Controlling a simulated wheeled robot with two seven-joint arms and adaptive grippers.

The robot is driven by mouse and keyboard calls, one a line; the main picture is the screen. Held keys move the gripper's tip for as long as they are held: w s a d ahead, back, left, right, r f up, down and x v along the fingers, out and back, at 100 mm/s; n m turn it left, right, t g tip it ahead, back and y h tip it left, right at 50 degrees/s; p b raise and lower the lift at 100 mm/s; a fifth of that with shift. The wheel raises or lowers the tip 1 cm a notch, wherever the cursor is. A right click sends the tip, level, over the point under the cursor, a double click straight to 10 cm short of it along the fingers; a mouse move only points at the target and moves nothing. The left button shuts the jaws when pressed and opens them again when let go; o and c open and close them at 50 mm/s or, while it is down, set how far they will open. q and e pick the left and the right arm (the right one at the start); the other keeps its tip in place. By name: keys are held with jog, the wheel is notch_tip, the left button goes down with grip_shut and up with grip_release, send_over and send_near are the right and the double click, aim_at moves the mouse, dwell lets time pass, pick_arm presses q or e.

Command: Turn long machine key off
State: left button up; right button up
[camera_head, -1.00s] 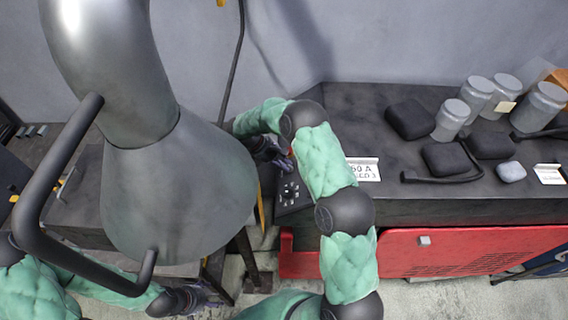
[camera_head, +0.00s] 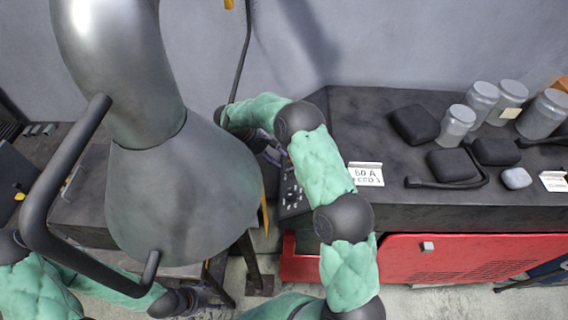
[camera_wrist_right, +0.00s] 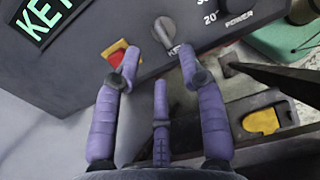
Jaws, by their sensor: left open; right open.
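The long grey machine key (camera_wrist_right: 164,36) sticks out of a dark control panel above the letters "KE" in the right wrist view. It slants from upper left to lower right. My right gripper (camera_wrist_right: 155,64) is open, its purple fingertips on either side of and just below the key; contact cannot be told. The right gripper also shows partly in the head view (camera_head: 268,150), beside the panel (camera_head: 292,192). My left gripper (camera_head: 196,299) is open, low at the left, mostly hidden and away from the panel.
A large grey hood (camera_head: 180,195) blocks much of the head view. Jars (camera_head: 456,124) and dark pads stand on the bench.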

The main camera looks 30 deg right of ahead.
jog(key=v, duration=0.5)
dwell(0.4)
